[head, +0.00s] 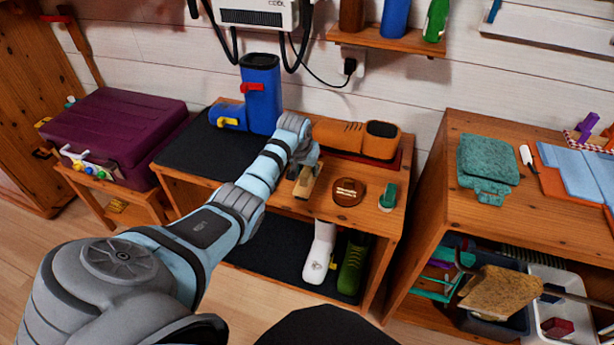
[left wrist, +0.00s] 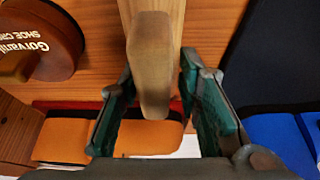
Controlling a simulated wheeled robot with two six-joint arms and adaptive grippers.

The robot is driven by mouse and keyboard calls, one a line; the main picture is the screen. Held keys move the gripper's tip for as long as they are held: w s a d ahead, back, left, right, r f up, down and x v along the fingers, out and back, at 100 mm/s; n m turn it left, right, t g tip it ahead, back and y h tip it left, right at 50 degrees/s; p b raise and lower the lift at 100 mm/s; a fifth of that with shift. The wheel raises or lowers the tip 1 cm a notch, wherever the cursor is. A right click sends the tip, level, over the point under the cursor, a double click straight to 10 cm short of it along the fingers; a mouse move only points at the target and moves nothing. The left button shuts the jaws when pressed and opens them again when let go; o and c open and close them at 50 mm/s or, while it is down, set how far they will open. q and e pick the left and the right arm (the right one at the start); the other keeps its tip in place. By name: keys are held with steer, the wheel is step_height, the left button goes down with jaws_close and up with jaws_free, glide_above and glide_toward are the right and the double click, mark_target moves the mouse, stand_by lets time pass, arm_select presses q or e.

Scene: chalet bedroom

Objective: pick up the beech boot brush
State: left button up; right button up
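The beech boot brush (head: 303,183) lies on the wooden bench top, a pale wooden block partly hidden by my left gripper (head: 305,170). In the left wrist view the brush (left wrist: 155,60) shows its pale handle end between the two green-padded fingers of the left gripper (left wrist: 158,85). The fingers stand apart on either side of it, with narrow gaps visible, so the gripper looks open. The brush's bristles are hidden. My right gripper is in neither view.
A round brown shoe cream tin (head: 348,191) and a green object (head: 388,197) sit right of the brush. White and green boots (head: 354,263) stand on the shelf below.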

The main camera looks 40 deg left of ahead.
arm_select(q)
jaws_close()
steer(key=shift+b, duration=0.3)
step_height(320, 180, up, 20)
steer(key=p, duration=0.6)
steer(key=shift+r, duration=0.25)
